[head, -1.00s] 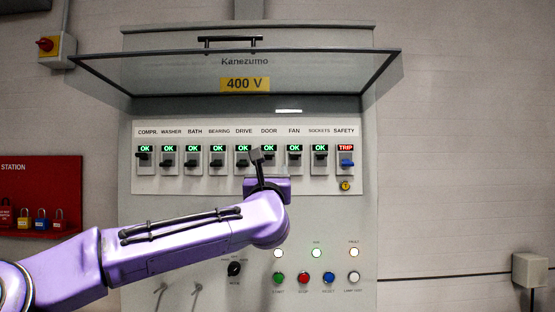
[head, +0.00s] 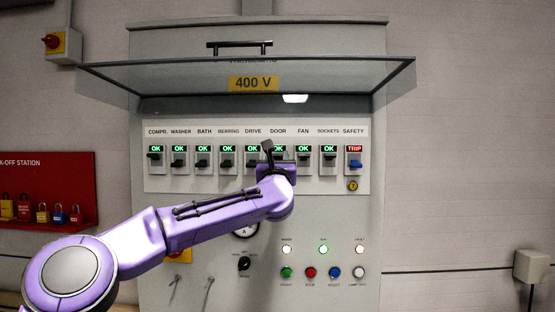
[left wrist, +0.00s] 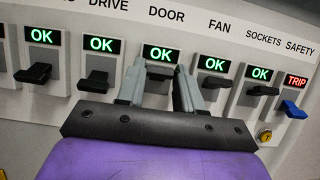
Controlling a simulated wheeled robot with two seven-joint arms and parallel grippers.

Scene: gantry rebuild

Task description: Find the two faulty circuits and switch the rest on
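The breaker row sits in the panel (head: 257,185), COMPR. to SAFETY. Every display from COMPR. to SOCKETS reads green OK; the SAFETY display (head: 354,149) reads red TRIP above a low blue lever (head: 355,163). The COMPR. (head: 154,156), FAN (head: 303,156) and SOCKETS (head: 330,156) levers stand higher than the WASHER, BATH, BEARING and DRIVE levers. In the left wrist view the DOOR lever (left wrist: 160,72) stands high like FAN. My left gripper (head: 268,147) has its fingers apart, one each side of the DOOR lever; contact is unclear. My right gripper is out of view.
A raised clear cover (head: 180,76) hangs over the breaker row. A yellow key switch (head: 352,186) sits under SAFETY. Below are a dark rotary knob (head: 244,263) and green, red, blue and white buttons. A red padlock board (head: 48,180) hangs at left.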

